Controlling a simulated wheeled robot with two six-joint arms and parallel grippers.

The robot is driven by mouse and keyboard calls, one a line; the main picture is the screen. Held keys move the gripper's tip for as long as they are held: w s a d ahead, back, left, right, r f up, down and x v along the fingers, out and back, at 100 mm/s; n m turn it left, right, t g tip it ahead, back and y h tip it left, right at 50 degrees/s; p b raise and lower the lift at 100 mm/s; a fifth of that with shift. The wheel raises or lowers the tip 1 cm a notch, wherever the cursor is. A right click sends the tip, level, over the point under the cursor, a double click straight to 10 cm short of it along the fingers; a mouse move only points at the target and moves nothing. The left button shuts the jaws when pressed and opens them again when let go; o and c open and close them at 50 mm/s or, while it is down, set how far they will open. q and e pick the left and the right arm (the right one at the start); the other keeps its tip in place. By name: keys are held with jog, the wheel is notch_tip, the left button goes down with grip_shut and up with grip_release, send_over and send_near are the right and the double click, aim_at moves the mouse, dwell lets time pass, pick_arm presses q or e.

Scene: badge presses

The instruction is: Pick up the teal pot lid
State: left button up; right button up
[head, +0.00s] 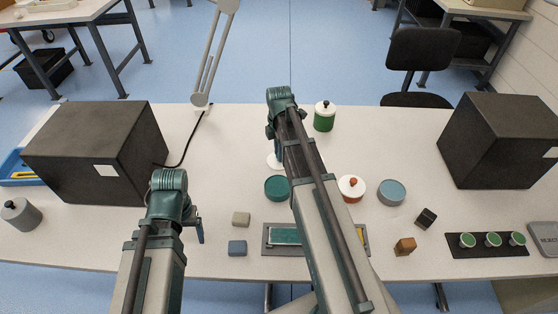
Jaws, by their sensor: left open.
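A round teal pot (277,188) stands near the middle of the table, just left of my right forearm. A white disc (272,160), perhaps the teal pot's lid, lies just behind it, partly hidden by my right arm. My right gripper (277,153) points down at the white disc; its fingers are mostly hidden, so I cannot tell whether it touches or holds it. My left gripper (199,232) is open and empty above the table's front left part, left of a pale block.
A green pot (324,119), an orange pot (351,189) and a blue-grey round pot (392,192) stand right of my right arm. Large dark boxes (95,150) (502,140) flank the table. Small blocks (241,218) (237,248) and a grey tray (285,239) lie in front.

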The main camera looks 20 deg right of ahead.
grip_shut()
pick_arm(q)
jog(key=shift+r, duration=0.15)
pick_arm(e)
jog(key=shift+r, duration=0.15)
pick_arm(q)
notch_tip(320, 180, up, 10)
jog(key=p, duration=1)
pick_arm(e)
notch_tip(320, 180, up, 10)
